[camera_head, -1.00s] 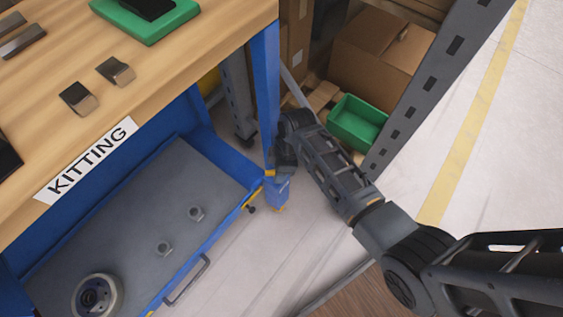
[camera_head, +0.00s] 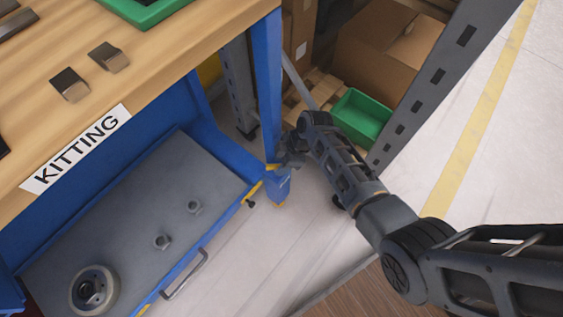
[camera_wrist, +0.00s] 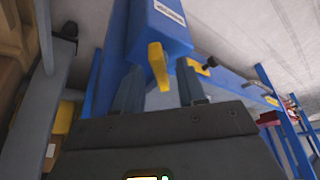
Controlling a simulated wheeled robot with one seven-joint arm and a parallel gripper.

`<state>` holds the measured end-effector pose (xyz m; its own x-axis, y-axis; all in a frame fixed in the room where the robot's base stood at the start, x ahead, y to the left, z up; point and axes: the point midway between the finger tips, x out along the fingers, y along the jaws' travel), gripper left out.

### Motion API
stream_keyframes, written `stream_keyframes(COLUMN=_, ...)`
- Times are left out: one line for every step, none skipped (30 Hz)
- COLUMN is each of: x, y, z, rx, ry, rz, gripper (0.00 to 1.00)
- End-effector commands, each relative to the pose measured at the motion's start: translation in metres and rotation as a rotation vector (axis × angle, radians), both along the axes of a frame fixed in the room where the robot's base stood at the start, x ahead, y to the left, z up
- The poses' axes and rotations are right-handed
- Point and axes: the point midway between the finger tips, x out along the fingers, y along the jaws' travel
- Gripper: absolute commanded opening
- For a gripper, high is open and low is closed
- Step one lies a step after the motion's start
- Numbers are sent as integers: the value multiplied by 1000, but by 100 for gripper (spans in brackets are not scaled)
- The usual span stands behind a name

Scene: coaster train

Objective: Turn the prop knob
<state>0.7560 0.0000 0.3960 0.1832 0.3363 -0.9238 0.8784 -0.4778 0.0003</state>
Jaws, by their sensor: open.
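In the wrist view a yellow lever-like knob (camera_wrist: 158,66) sticks out from a blue box (camera_wrist: 158,28) with a white label. My gripper (camera_wrist: 159,78) is open, with its two dark fingers on either side of the yellow knob. I cannot tell whether they touch it. In the head view the blue box (camera_head: 277,188) sits low at the corner leg of the kitting bench, and my gripper (camera_head: 287,158) is just above it, mostly hidden by my arm. A small black knob (camera_wrist: 209,65) also shows to the right of the box.
The wooden bench top (camera_head: 150,50) and a grey drawer (camera_head: 130,200) holding a round part (camera_head: 93,290) lie to the left. A grey rack upright (camera_head: 425,85), a green bin (camera_head: 360,117) and cardboard boxes (camera_head: 385,50) stand behind my arm. Floor to the right is clear.

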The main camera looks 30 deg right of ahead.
Motion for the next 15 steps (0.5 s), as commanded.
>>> stream_keyframes(x=0, y=0, z=-1, rx=0, ry=0, rz=0, gripper=40)
stream_keyframes(x=0, y=0, z=-1, rx=0, ry=0, rz=0, gripper=40)
stream_keyframes(x=0, y=0, z=-1, rx=0, ry=0, rz=0, gripper=40)
stream_keyframes(x=0, y=0, z=-1, rx=0, ry=0, rz=0, gripper=40)
stream_keyframes(x=0, y=0, z=0, rx=0, ry=0, rz=0, gripper=40)
stream_keyframes(x=0, y=0, z=0, rx=0, ry=0, rz=0, gripper=40)
stream_keyframes(x=0, y=0, z=0, rx=0, ry=0, rz=0, gripper=40)
stream_keyframes(x=0, y=0, z=0, rx=0, ry=0, rz=0, gripper=38)
stream_keyframes(x=0, y=0, z=0, rx=0, ry=0, rz=0, gripper=34)
stream_keyframes(x=0, y=0, z=0, rx=0, ry=0, rz=0, gripper=31)
stream_keyframes(x=0, y=0, z=0, rx=0, ry=0, rz=0, gripper=28)
stream_keyframes(x=0, y=0, z=0, rx=-1, ry=0, rz=0, gripper=24)
stream_keyframes(x=0, y=0, z=0, rx=-1, ry=0, rz=0, gripper=21)
stream_keyframes(x=0, y=0, z=0, rx=-1, ry=0, rz=0, gripper=18)
stream_keyframes(x=0, y=0, z=0, rx=-1, ry=0, rz=0, gripper=15)
